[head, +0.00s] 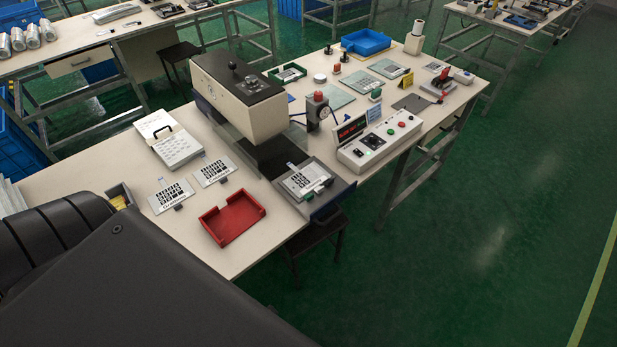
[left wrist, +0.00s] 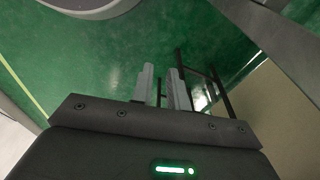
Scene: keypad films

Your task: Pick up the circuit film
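Two flat keypad films with dark key squares lie side by side on the near white table: one film (head: 171,195) at the left, another film (head: 212,171) a little right and behind. Each has a small dark tab at its front edge. A similar film (head: 300,184) lies on the press bed. I cannot tell which is the circuit film. My left gripper (left wrist: 163,90) shows only in the left wrist view, its two grey fingers apart and empty, with green floor and dark table legs beyond. My right gripper is in neither view.
A red tray (head: 233,219) sits at the table's front edge. A white case with a black handle (head: 167,141) lies behind the films. The press (head: 240,95) and a control box (head: 380,138) stand to the right. My dark arm covers the lower left.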

